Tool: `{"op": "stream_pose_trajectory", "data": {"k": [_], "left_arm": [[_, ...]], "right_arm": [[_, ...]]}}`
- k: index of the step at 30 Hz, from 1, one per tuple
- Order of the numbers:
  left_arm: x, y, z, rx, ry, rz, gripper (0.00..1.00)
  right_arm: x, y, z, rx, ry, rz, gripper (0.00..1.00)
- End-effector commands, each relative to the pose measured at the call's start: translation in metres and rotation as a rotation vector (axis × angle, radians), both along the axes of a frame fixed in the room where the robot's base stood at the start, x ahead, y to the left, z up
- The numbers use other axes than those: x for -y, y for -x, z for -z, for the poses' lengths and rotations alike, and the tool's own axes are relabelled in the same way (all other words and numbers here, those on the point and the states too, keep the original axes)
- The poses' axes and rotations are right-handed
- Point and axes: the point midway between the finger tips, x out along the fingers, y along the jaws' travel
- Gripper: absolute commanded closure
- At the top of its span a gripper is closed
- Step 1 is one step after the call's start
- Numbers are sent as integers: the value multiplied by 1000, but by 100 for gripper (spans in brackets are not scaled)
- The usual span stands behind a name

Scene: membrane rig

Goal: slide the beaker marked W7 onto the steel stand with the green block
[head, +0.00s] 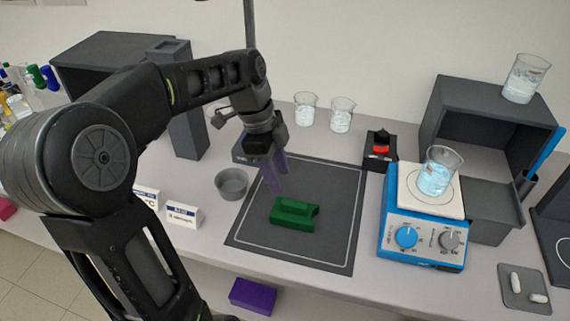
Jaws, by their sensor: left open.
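The green block (294,216) lies on the dark square mat (325,177), near its middle. My left gripper (274,183) is open and empty, pointing down just above and behind the block, apart from it. A beaker of pale blue liquid (438,174) stands on the blue hotplate's white top. Two more beakers, one (305,108) and another (342,115), stand at the back of the bench. Another beaker (524,80) stands on a grey box. I cannot read W7 on any beaker, nor tell which surface is the steel stand. My right gripper is out of view.
The hotplate (424,236) stands right of the mat, beside a low grey platform (493,205). A black box with a red switch (380,149) sits behind. A small grey bowl (231,185) and label cards (184,217) are left. A purple block (253,296) is at the front.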

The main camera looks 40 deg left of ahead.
Motion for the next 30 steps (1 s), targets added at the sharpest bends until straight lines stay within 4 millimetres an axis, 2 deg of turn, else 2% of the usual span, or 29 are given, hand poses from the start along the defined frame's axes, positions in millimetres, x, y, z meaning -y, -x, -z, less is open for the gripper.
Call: {"op": "stream_pose_trajectory", "data": {"k": [11, 24, 30], "left_arm": [[2, -1, 9, -1, 0, 0, 56], [15, -5, 66, -2, 1, 1, 56], [19, -7, 84, -1, 0, -1, 56]], "right_arm": [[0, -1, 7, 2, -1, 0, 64], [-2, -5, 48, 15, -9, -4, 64], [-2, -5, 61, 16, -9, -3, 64]]}}
